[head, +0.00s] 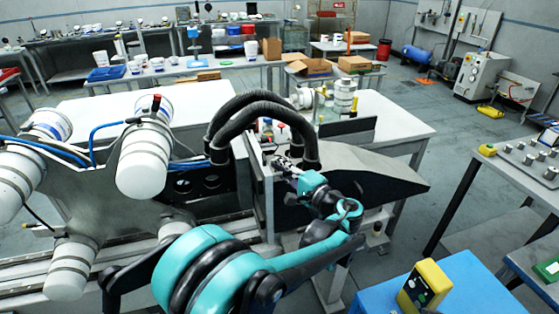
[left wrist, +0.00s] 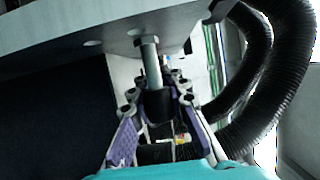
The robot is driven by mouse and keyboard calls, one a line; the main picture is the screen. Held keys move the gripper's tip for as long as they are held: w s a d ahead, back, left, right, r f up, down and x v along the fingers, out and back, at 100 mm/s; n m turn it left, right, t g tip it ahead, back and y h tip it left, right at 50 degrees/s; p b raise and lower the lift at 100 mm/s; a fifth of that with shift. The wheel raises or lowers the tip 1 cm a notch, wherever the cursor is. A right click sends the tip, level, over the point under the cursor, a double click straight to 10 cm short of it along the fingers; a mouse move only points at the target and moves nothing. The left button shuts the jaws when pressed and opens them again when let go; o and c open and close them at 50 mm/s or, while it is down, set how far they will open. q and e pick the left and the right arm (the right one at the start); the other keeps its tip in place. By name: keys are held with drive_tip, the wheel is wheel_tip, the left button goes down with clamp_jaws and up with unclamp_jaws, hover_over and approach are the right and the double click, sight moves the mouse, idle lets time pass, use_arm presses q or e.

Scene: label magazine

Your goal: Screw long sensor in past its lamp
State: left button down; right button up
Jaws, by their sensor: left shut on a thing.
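My left gripper (head: 283,163) is at the upright grey plate of the machine, below the black hoses. In the left wrist view my left gripper (left wrist: 157,100) has its purple fingers closed around the dark lower part of a long sensor (left wrist: 151,65). The sensor's metal shaft stands upright between the fingertips, with a nut near its top, close to the underside of a grey plate (left wrist: 95,35). I cannot tell how far it is threaded in. I cannot make out the sensor's lamp. My right gripper is not in view.
Two thick black hoses (head: 262,104) arch close above my left gripper; one hose (left wrist: 290,80) also shows at the right in the left wrist view. A yellow device (head: 425,288) stands on a blue surface at the lower right. Open floor lies right of the machine.

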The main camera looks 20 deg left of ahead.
use_arm(q)
drive_tip(key=shift+f+g+h+p, duration=0.15)
drive_tip(key=shift+g+h+p, duration=0.15)
drive_tip(key=shift+h, duration=0.1)
drive_tip(key=c, duration=1.4)
unclamp_jaws()
drive_tip(key=v, duration=1.2)
